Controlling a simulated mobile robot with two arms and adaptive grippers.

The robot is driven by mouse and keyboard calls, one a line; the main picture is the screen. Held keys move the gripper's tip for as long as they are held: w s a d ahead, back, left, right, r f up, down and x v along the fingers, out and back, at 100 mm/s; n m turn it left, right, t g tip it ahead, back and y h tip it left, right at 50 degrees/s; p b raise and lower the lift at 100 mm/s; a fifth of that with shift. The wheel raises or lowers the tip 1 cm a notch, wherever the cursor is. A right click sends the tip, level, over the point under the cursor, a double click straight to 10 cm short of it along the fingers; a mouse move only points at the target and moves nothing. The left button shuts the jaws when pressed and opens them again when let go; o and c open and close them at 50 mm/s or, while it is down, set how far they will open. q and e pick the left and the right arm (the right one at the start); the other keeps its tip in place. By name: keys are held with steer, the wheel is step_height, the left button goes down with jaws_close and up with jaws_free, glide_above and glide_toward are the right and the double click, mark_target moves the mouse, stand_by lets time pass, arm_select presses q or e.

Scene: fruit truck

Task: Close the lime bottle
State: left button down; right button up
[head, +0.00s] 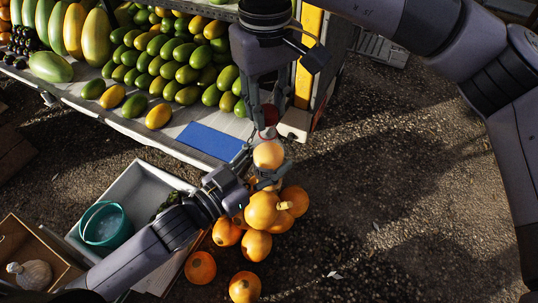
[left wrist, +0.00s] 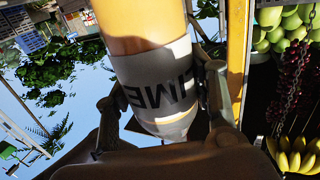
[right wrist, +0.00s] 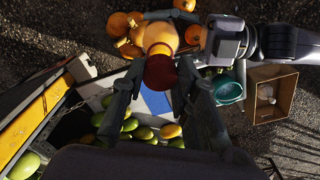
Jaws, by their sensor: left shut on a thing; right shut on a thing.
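The lime bottle (head: 268,155) is orange-yellow with a grey-white label reading "LIME", which shows in the left wrist view (left wrist: 155,75). My left gripper (head: 270,176) is shut around the bottle from the left. A red cap (head: 271,114) is held between the fingers of my right gripper (head: 268,126), which points down from above the bottle. In the right wrist view the red cap (right wrist: 160,66) lines up over the bottle's top.
Oranges or pumpkins (head: 262,210) lie below and behind the bottle. The fruit stand (head: 150,128) with green and yellow fruit and a blue board (head: 210,142) is at left. A white crate (head: 150,185) with a teal bucket (head: 105,225) is lower left. Gravel ground at right is clear.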

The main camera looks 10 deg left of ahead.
stand_by(0.5)
steer(key=shift+f, duration=0.85)
steer(key=shift+f, duration=0.6)
